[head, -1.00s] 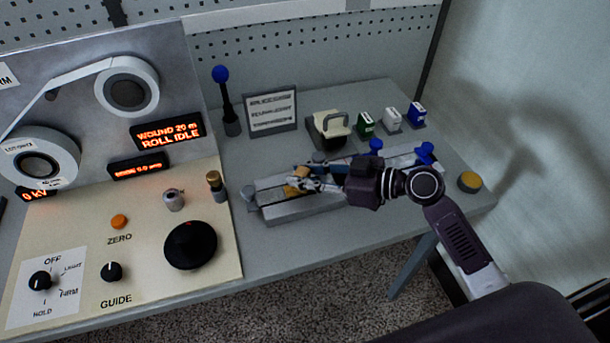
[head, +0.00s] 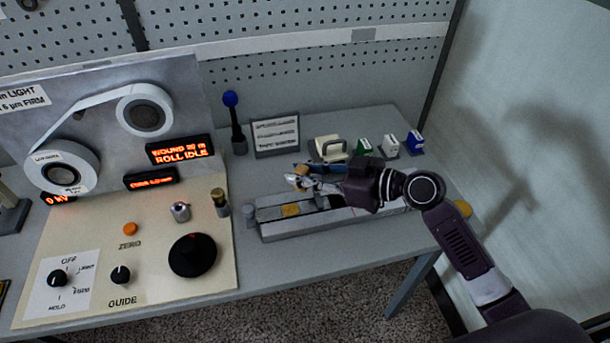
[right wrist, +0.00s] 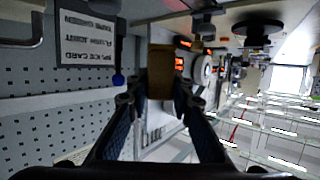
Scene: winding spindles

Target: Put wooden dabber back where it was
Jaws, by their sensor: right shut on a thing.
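The wooden dabber is a small tan-brown block (right wrist: 161,72), seen between my right fingertips in the right wrist view. In the head view it shows as a small tan piece (head: 301,169) at the tip of my right gripper (head: 303,183). The gripper is shut on it and holds it above the long grey splicing block (head: 325,216), apart from its top. A yellow patch (head: 291,210) lies on the left part of that block. My forearm and wrist hide the right part of the block. My left gripper is not in view.
Behind the block stand a framed card (head: 275,137), a post with a blue ball (head: 231,100), a cream tape dispenser (head: 329,148) and small green, white and blue holders (head: 390,145). A control panel with a black knob (head: 193,256) is at left.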

